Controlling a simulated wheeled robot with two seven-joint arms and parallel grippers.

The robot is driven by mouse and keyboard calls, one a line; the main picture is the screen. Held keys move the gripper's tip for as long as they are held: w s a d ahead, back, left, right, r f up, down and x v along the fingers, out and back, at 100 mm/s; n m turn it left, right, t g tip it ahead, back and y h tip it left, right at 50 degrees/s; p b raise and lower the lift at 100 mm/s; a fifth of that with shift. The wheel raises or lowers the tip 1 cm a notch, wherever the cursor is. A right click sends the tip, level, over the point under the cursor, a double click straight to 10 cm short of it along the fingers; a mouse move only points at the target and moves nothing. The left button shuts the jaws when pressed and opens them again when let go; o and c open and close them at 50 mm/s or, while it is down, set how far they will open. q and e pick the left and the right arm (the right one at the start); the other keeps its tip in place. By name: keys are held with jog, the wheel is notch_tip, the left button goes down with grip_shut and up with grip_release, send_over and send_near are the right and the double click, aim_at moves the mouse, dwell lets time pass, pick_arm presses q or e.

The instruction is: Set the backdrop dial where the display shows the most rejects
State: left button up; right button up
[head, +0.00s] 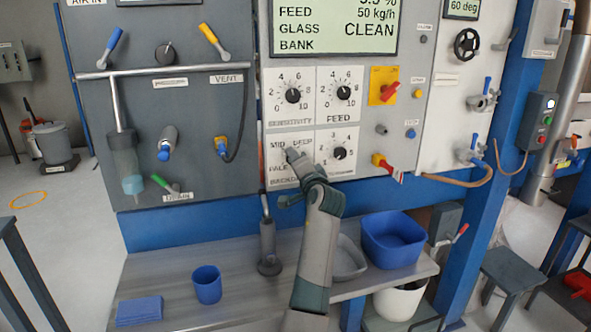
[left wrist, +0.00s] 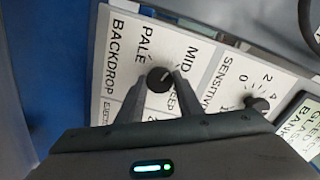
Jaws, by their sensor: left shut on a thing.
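The backdrop dial (left wrist: 158,82) is a small black knob on a white plate (left wrist: 118,75) lettered BACKDROP, PALE, MID and DEEP. My left gripper (left wrist: 161,76) is shut on it, one finger on each side. A pale mark on the knob seems to point toward MID, but it is small. In the head view my left gripper (head: 292,156) covers most of the dial. The display (head: 335,28) reads FEED 50 kg/h and GLASS BANK CLEAN; its top line is cut off, with only part of a percentage showing, and no rejects label is visible. My right gripper is out of view.
Sensitivity (head: 293,95), feed (head: 344,92) and another numbered dial (head: 340,153) sit close around the backdrop dial. A red-handled yellow switch (head: 381,161) is to the right. Below, the bench (head: 190,262) holds a blue cup (head: 207,284) and blue bin (head: 393,240).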

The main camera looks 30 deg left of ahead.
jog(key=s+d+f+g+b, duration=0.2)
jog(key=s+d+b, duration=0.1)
pick_arm(q)
jog(key=shift+f+n+b, duration=0.15)
jog(key=shift+n+b, duration=2.25)
jog(key=shift+n, duration=3.7)
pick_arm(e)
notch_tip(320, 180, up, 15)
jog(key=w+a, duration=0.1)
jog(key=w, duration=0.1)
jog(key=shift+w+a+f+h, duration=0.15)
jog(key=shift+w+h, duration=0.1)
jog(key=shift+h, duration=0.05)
pick_arm(q)
jog(key=o, duration=1)
jog(key=shift+o, duration=0.2)
jog(key=shift+s, duration=0.1)
